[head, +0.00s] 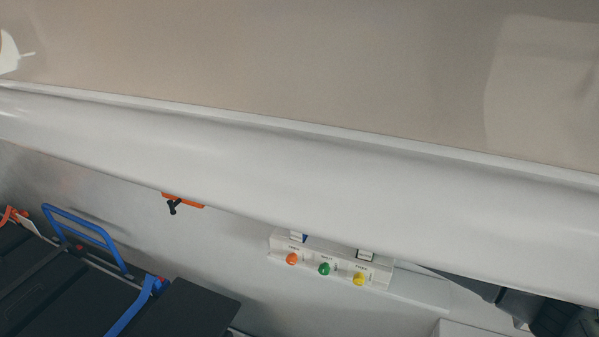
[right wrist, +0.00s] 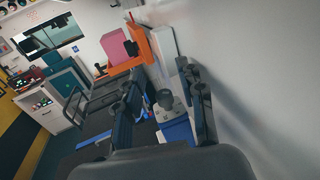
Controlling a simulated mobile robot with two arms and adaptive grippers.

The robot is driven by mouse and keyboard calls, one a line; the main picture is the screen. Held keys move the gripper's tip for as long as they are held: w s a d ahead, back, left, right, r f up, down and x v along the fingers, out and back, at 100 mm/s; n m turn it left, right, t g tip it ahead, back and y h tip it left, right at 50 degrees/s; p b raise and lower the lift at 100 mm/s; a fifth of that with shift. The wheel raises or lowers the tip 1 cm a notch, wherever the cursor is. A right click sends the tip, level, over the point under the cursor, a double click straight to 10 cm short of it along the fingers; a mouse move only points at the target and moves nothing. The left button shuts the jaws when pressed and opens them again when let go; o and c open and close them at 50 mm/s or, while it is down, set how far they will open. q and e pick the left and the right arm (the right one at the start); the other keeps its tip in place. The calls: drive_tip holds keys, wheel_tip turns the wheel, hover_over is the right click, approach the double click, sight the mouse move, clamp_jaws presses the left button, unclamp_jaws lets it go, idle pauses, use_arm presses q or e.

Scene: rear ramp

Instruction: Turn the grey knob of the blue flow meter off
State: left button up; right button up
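In the right wrist view, a blue flow meter (right wrist: 178,132) shows at the lower middle, with a grey knob (right wrist: 165,98) on a grey top part. My right gripper (right wrist: 160,78) is open, with one dark finger on each side of the knob. Gaps show between the fingers and the knob; whether either finger touches it I cannot tell. In the head view the flow meter cannot be made out. Dark parts of my right arm show at the lower right there, partly behind a white beam. My left gripper is not in view.
A long white beam (head: 300,170) crosses the head view and hides much behind it. Below it is a panel (head: 308,270) with orange, green and yellow round fittings. A black stretcher (head: 70,295) is at lower left. A pale wall (right wrist: 270,70) stands close right of my gripper.

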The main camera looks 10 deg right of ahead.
wheel_tip(320, 180, up, 8)
drive_tip(key=shift+r, duration=0.1)
idle(0.4)
